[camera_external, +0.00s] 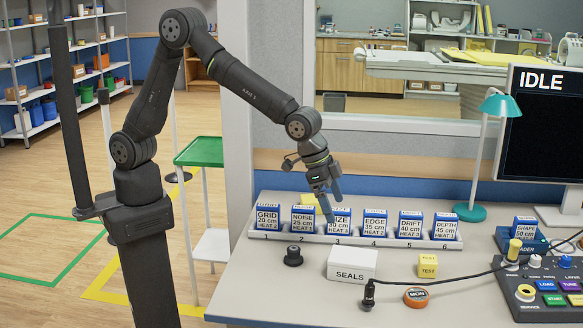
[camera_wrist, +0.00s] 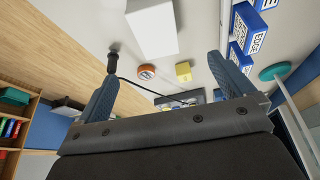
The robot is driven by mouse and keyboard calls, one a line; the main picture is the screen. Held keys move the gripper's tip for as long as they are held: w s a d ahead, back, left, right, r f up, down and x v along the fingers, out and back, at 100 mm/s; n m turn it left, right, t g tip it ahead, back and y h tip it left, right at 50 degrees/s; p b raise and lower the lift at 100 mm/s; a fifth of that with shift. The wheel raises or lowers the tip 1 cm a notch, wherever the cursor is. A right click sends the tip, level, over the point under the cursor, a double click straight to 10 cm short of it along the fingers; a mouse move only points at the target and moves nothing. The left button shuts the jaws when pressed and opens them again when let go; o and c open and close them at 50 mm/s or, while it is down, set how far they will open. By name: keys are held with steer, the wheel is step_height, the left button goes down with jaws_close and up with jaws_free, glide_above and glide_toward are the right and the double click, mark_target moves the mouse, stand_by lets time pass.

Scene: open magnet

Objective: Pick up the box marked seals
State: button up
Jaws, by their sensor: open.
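The white box marked SEALS (camera_external: 352,265) sits upright on the grey desk, in front of the rack of blue-and-white blocks. It also shows as a plain white box (camera_wrist: 152,27) at the top of the wrist view, its label not visible there. My gripper (camera_external: 327,215) hangs above the rack, behind and to the left of the box and apart from it. In the wrist view my gripper (camera_wrist: 160,80) is open, its two blue fingers spread wide with nothing between them.
The rack (camera_external: 350,240) holds several labelled blocks. A black knob (camera_external: 293,256) stands left of the box. A black plug (camera_external: 369,293) with a cable, an orange MON disc (camera_external: 416,297) and a yellow TEST block (camera_external: 428,265) lie to its right. A teal lamp (camera_external: 470,211) stands behind.

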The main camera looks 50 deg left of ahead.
mark_target(353, 256)
steer(key=x, duration=1.2)
steer(key=shift+s+d, duration=0.15)
steer(key=shift+s, duration=0.15)
steer(key=shift+x, duration=3)
steer(key=shift+d+r, duration=0.1)
steer(key=shift+d, duration=0.05)
steer(key=shift+f, duration=0.25)
steer(key=c, duration=1.2)
steer(key=shift+o, duration=0.2)
steer(key=shift+r, duration=0.1)
